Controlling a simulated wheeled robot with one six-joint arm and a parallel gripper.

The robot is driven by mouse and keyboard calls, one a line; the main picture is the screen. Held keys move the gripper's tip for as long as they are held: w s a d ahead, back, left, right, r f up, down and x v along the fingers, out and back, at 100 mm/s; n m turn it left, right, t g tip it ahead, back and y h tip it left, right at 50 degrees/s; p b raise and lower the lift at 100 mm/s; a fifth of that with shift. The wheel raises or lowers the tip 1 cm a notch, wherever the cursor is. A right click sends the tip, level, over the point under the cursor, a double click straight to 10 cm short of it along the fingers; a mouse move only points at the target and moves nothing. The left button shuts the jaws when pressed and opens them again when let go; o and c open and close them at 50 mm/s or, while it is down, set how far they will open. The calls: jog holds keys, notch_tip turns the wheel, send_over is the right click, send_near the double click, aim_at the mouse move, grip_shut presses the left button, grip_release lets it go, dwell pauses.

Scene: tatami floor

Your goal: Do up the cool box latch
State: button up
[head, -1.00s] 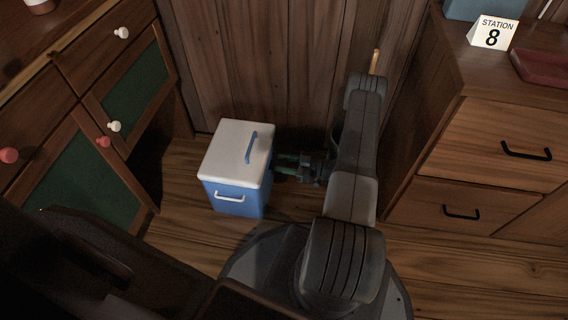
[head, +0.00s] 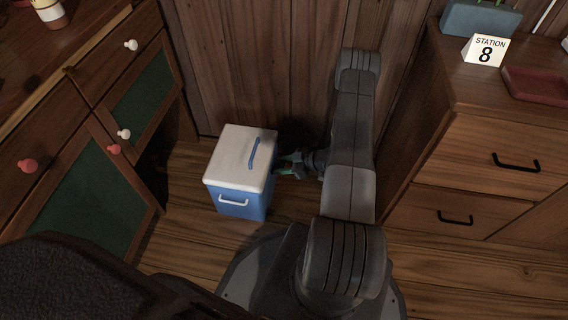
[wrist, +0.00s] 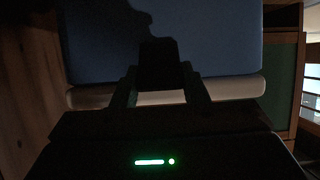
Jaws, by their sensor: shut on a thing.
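The cool box (head: 238,198), blue with a white lid (head: 234,153), stands upright on the floor, its lid down. A blue handle lies on the lid and a white handle is on the front. My gripper (head: 285,165) is at the box's right side, close under the lid edge. In the wrist view the blue wall (wrist: 225,40) fills the top, with the pale lid edge (wrist: 235,88) below it. My gripper (wrist: 160,80) is shut on a dark piece there, seemingly the latch (wrist: 160,65). Shadow hides its outline and how it sits against the lid.
A cabinet with green panels (head: 75,190) stands left of the box. A wooden wall (head: 240,65) is close behind. A drawer unit (head: 470,150) stands right of my arm, with a station sign (head: 485,50) on top. Wooden floor is open at the lower right.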

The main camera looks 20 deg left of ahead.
jog(key=shift+a+r+h+p, duration=0.2)
jog(key=shift+h+p, duration=0.1)
jog(key=shift+h, duration=0.2)
jog(key=shift+s+t, duration=0.1)
jog(key=shift+t, duration=0.2)
jog(key=o, duration=1)
jog(key=p+v, duration=0.4)
jog(key=v, duration=1)
jog(key=shift+a, duration=0.15)
